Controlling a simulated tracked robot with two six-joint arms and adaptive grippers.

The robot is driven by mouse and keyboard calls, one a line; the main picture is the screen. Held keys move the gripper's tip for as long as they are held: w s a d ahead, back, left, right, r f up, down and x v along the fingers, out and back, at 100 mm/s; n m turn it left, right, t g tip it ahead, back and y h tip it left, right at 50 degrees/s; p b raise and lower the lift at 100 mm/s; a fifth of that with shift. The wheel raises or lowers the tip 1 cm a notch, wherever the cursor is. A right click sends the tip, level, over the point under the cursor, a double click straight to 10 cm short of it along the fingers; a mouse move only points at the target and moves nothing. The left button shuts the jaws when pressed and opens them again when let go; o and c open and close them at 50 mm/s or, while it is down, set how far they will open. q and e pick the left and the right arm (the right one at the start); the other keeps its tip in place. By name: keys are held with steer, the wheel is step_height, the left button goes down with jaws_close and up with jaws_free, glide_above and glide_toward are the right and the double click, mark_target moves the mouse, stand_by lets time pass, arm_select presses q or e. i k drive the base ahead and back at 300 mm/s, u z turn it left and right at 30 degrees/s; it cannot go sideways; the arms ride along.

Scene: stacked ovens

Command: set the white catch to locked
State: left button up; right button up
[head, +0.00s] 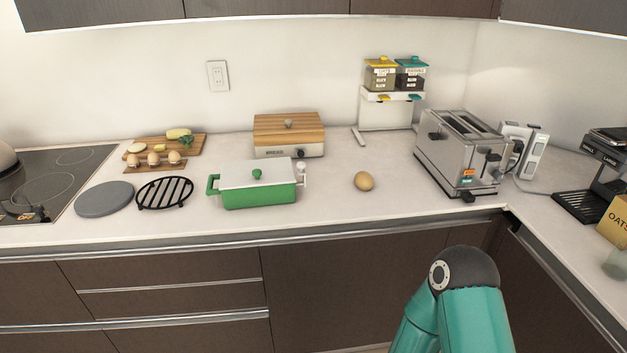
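A green box (257,196) with a white lid (258,173) stands near the front of the counter. The lid has a green knob (257,174) on top. A green handle or catch (212,185) is on the box's left end. A small white catch (302,170) is at its right end. It is too small to tell which position it is in. Neither of my grippers is in view; only a teal link of my arm shows at the bottom right, well apart from the box.
An egg (364,181) lies right of the box, with a toaster (462,154) farther right. A black rack (165,193) and grey disc (105,199) lie to the left. A wood-topped box (289,136) stands behind. The counter between box and egg is clear.

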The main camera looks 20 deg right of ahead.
mark_target(300, 165)
steer(key=k, duration=0.85)
steer(key=z, duration=0.45)
steer(key=i, duration=1.6)
steer(key=u, duration=0.15)
